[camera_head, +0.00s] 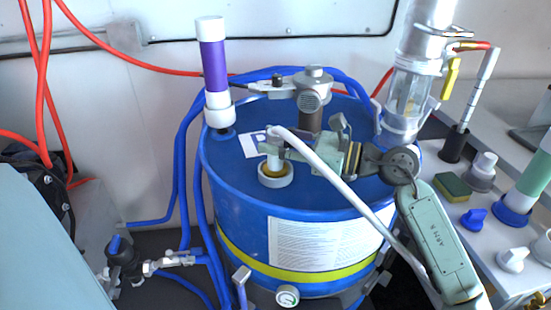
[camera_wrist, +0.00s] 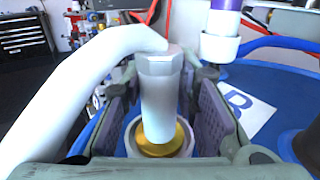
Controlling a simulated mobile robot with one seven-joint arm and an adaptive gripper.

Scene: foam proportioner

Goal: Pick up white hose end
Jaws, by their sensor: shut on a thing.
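The white hose end (camera_wrist: 158,103) is an upright white fitting with a hex top, and a white hose (camera_wrist: 82,82) bends away from it to the left in the wrist view. My gripper (camera_wrist: 163,95) has a finger on each side of it and is shut on it. Below it is a brass-coloured fitting (camera_wrist: 160,142) inside a white ring on the blue drum. In the head view the hose end (camera_head: 273,159) stands over that ring (camera_head: 276,181), and the hose (camera_head: 345,185) runs down to the right. I cannot tell whether its lower end is seated.
The blue drum (camera_head: 237,215) carries a purple and white tube (camera_head: 213,65) at left, a metal pump fitting (camera_head: 311,100) behind, and a clear cylinder (camera_head: 408,92) at right. A label marked B (camera_wrist: 243,110) lies beside the hose end. A shelf with a sponge (camera_head: 453,187) and caps is at right.

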